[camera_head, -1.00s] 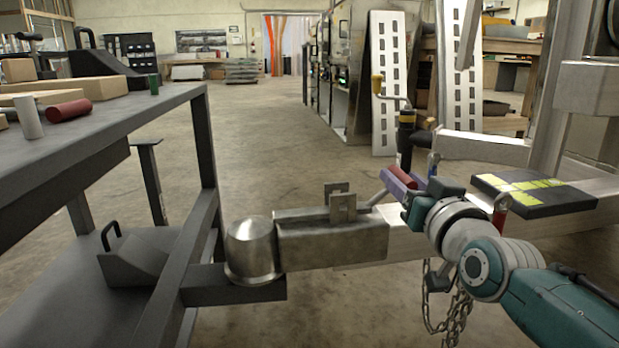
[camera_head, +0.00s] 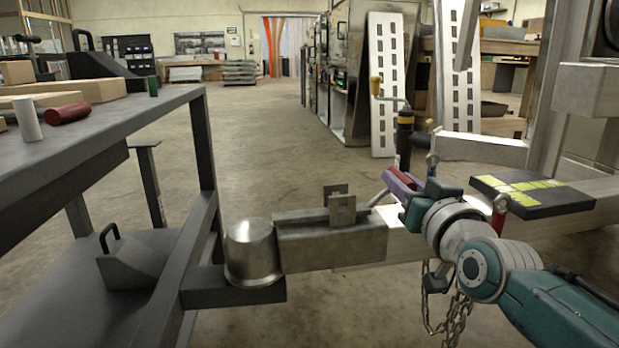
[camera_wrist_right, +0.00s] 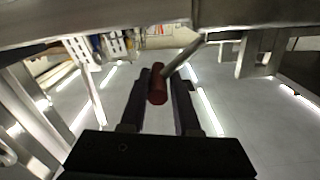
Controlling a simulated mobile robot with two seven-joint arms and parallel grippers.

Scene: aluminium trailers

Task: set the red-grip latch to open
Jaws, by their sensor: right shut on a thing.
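The latch is a thin metal lever (camera_head: 379,198) on the top of the trailer coupler (camera_head: 330,240), with a red cylindrical grip (camera_head: 402,178) at its end. My right gripper (camera_head: 398,184) is shut on the red grip, its purple fingers beside it; the near finger and the gripper body hide part of it. In the right wrist view the red grip (camera_wrist_right: 157,86) lies between the two dark fingers (camera_wrist_right: 160,98), with the lever rod slanting up to the right toward the coupler. My left gripper is not in view.
The coupler's front end sits by a metal cylinder (camera_head: 251,252) on a dark stand. A jack with a yellow-handled crank (camera_head: 376,86) rises behind the gripper. A chain (camera_head: 455,315) hangs below. A workbench (camera_head: 100,118) stands left; the floor behind is clear.

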